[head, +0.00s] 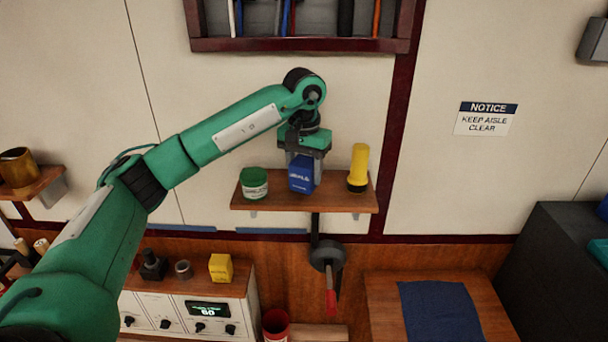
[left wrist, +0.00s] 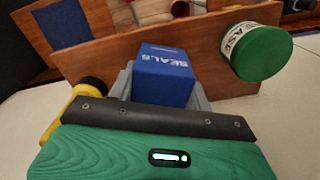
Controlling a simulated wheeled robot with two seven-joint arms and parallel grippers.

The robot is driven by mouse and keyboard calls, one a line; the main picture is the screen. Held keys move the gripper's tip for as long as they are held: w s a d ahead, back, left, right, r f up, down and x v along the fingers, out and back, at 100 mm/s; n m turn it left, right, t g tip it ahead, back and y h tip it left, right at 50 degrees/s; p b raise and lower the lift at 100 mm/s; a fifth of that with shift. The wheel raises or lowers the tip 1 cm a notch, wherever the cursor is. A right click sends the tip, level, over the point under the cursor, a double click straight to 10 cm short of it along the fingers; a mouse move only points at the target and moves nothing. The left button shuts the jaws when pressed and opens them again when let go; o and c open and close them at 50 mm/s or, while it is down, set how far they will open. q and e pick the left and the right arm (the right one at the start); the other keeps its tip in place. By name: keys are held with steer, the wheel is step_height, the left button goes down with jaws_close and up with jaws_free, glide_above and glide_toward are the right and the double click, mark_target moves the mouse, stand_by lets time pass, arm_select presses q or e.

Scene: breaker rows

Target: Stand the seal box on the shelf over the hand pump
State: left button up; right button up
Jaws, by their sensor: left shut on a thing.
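The blue seal box (head: 301,176) is upright in the jaws of my left gripper (head: 302,160), which is shut on it from above. The box is over the middle of the wooden shelf (head: 270,203); I cannot tell whether its base touches the board. The left wrist view shows the box (left wrist: 165,75) between the grey fingers, its SEALS lettering visible, with the shelf (left wrist: 190,45) beyond. The hand pump (head: 327,258), dark with a red handle, is mounted below this shelf. My right gripper is in neither view.
A green-lidded grease tin (head: 254,182) stands left of the box and a yellow torch (head: 358,168) right of it, both on the shelf. Another shelf (head: 40,188) with a brown mug is far left. A tool rack (head: 300,45) hangs above.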

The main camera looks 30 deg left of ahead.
mark_target(304, 161)
arm_select(q)
step_height(304, 161, down, 2)
steer(key=shift+p, duration=0.35)
steer(key=shift+w+a+f, duration=0.1)
steer(key=shift+f, duration=0.1)
steer(key=shift+f+b, duration=0.15)
steer(key=shift+b, duration=0.15)
steer(key=o, duration=1)
steer(key=shift+r, duration=0.2)
step_height(304, 161, up, 6)
steer(key=shift+f+b, duration=0.1)
steer(key=shift+b, duration=1.1)
step_height(304, 161, up, 4)
steer(key=shift+r, duration=1.1)
